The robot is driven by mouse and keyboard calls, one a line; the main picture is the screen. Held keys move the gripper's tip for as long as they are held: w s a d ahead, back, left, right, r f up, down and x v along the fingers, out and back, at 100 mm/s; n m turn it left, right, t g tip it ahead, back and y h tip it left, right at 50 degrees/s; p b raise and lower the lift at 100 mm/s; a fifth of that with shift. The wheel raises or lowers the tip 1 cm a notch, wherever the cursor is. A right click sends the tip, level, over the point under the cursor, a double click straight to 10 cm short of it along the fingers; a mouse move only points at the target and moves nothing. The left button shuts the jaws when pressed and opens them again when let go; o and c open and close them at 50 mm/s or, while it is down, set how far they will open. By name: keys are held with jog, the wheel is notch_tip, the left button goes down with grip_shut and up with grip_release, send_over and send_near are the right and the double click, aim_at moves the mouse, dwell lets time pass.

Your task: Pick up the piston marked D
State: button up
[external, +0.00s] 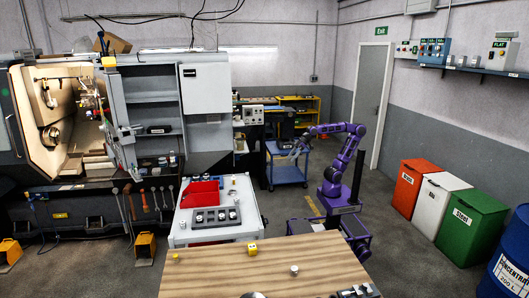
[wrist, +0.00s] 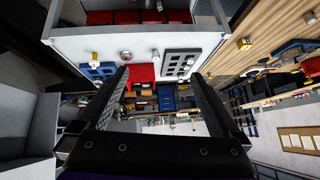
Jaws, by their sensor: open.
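No letter D can be read on any part, so I cannot tell which one is the marked piston. Several small round metal parts sit in the grey tray (external: 199,225) on the white cart (external: 178,240); the tray also shows in the wrist view (wrist: 182,52). A small light round part (external: 294,269) stands on the wooden table (external: 225,282). My gripper (external: 298,151) is up in the air to the right of the cart. In the wrist view its two dark fingers (wrist: 161,80) stand wide apart with nothing between them.
A red bin (external: 200,192) stands behind the tray on the cart. A yellow block (external: 253,248) is on the wooden table. A blue trolley (external: 287,174) is behind my arm. Red, white and green (external: 470,225) bins line the right wall. Floor between them is clear.

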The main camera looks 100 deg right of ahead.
jog(key=s+a+f+g+h, duration=0.1)
jog(key=s+a+f+g, duration=0.1)
jog(key=s+f, duration=0.5)
jog(key=shift+a+f+n+h, duration=0.3)
jog(key=shift+a+f, duration=0.1)
jog(key=shift+f, duration=0.45)
jog(key=shift+c, duration=1.6)
